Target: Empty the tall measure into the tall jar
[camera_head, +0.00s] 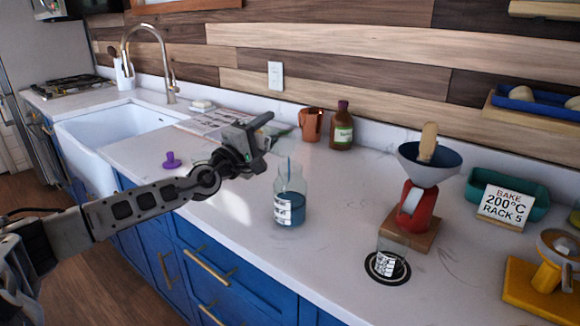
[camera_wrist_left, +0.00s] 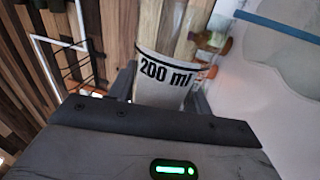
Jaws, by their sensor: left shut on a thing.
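My left gripper (camera_head: 258,136) is shut on the clear tall measure, which is marked 200 ml (camera_wrist_left: 165,72) in the left wrist view. The measure is hard to make out in the head view. The gripper is above and a little left of the clear tall jar (camera_head: 291,184). The jar stands upright on the counter with blue liquid in its lower part and white labels. A thin blue streak, like a falling stream, shows at the jar's neck; it also shows in the left wrist view. My right gripper is not in view.
Right of the jar, a small labelled glass (camera_head: 391,259) stands on a black ring mat (camera_head: 376,276). Behind it is a red stand (camera_head: 421,213) with a funnel (camera_head: 446,160). A copper mug (camera_head: 311,124) and brown bottle (camera_head: 342,127) stand at the back. A purple object (camera_head: 171,161) lies left.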

